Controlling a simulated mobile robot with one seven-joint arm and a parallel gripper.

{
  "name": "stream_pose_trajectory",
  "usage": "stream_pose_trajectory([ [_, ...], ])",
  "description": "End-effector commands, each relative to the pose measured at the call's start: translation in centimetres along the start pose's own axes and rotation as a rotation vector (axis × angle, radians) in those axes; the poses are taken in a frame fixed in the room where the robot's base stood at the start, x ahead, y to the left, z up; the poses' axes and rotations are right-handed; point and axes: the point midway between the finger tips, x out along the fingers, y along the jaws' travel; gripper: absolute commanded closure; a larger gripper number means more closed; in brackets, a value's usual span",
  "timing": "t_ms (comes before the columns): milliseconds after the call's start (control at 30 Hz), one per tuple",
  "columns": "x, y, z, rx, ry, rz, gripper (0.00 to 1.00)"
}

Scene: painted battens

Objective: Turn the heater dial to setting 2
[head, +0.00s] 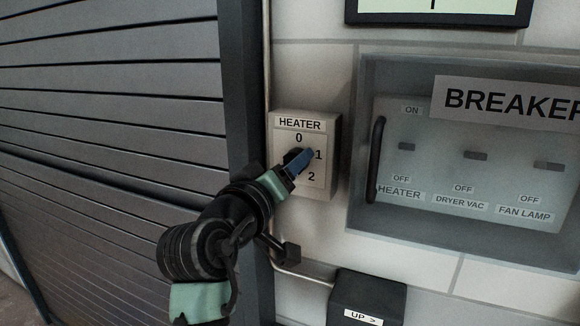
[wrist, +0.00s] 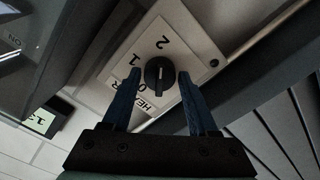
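The heater box (head: 329,180) is a pale wall box marked HEATER, 0, 1 and 2, left of the breaker panel. Its round black dial (wrist: 160,75) shows in the wrist view, with a light pointer line; I cannot tell surely which number it points to. In the head view the dial (head: 291,155) is partly hidden by my gripper (head: 301,160). In the wrist view my gripper (wrist: 156,77) is open. Its two blue fingers stand on either side of the dial, with visible gaps; neither appears to touch it.
The breaker box (head: 357,215) with a clear cover and a dark handle (head: 376,158) is close on the right. A grey slatted shutter (head: 110,110) fills the left. A dark box marked UP (head: 368,293) is below. A thin pipe (head: 267,70) runs beside the heater box.

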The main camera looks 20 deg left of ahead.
Motion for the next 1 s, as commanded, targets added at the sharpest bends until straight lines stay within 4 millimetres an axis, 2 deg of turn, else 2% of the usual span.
stream_pose_trajectory([
  [33, 0.0, 0.0, 0.0, -0.001, 0.000, 0.000, 0.30],
  [100, 0.0, 0.0, 0.0, -0.001, 0.000, 0.000, 0.19],
  [367, 0.0, 0.0, 0.0, -0.002, 0.001, 0.001, 0.19],
  [533, -1.1, -0.1, 0.1, -0.003, 0.001, 0.000, 0.19],
  [667, -3.2, -0.2, 0.1, -0.001, 0.004, 0.000, 0.19],
  [1000, -10.4, -0.2, 0.1, 0.000, 0.004, -0.001, 0.19],
])
